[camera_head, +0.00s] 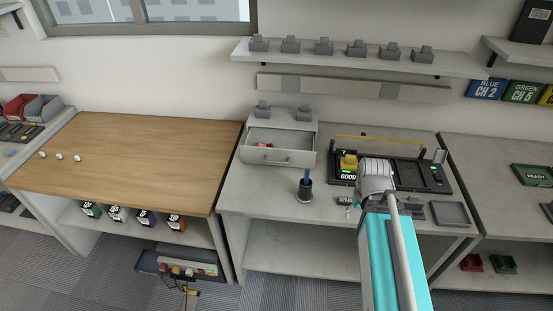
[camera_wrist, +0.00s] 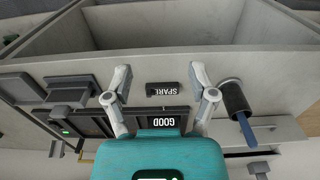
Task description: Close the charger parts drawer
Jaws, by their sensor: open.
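The charger parts drawer (camera_head: 277,157) is grey with a bar handle on its front. It stands pulled out of a small grey cabinet (camera_head: 308,126) on the middle bench in the head view, and a small red and white item (camera_head: 265,145) lies in it. My gripper (camera_wrist: 160,82) is open and empty in the wrist view, with a dark SPARE label (camera_wrist: 163,89) seen between its fingers. In the head view my wrist is to the right of the drawer, apart from it, and the fingers are hard to make out there.
A black cup (camera_head: 304,192) with a blue item stands in front of the drawer. A black charging tray (camera_head: 410,174) with a yellow radio (camera_head: 348,162) is to the right. Two grey chargers stand on the cabinet. A wooden table (camera_head: 140,155) with clear room is at left.

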